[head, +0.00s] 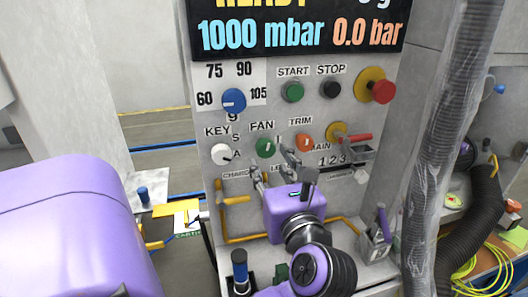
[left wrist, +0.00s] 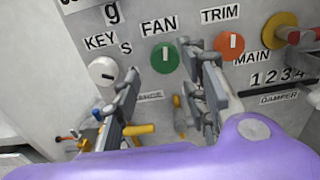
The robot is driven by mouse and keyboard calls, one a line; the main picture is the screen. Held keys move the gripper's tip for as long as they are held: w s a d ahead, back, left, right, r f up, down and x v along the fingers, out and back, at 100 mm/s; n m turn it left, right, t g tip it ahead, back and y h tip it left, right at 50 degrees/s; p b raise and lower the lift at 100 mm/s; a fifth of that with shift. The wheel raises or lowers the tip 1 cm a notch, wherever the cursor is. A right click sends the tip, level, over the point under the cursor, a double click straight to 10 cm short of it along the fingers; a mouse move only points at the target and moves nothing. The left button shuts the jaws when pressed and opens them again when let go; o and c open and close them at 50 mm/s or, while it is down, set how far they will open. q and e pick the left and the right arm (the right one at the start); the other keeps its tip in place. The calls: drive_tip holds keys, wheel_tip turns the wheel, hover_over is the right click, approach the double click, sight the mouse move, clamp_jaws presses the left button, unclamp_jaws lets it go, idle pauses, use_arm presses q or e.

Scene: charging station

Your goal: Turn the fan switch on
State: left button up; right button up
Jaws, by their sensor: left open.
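The fan switch is a round green knob (head: 265,147) under the label FAN on the grey panel. Its white mark stands about upright in the left wrist view, where the green knob (left wrist: 165,57) shows between and beyond my fingers. My left gripper (head: 276,166) is open and empty, just below and in front of the knob, with its fingers pointing at the panel. In the left wrist view the gripper (left wrist: 165,78) has one finger low left of the knob and the other at its right. I see no clear contact. My right gripper is not in view.
A white KEY knob (head: 221,154) is left of the fan knob, and an orange TRIM knob (head: 305,142) is close on its right. A red-handled MAIN switch (head: 355,139) lies further right. Yellow rails (head: 238,239) and a thick grey hose (head: 440,130) flank the lower panel.

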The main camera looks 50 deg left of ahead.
sight(264, 152)
use_arm(q)
drive_tip(key=x, duration=0.5)
drive_tip(key=shift+w+a+p, duration=0.1)
drive_tip(key=shift+a+p, duration=0.15)
drive_tip(key=shift+p, duration=0.15)
drive_tip(key=c, duration=1)
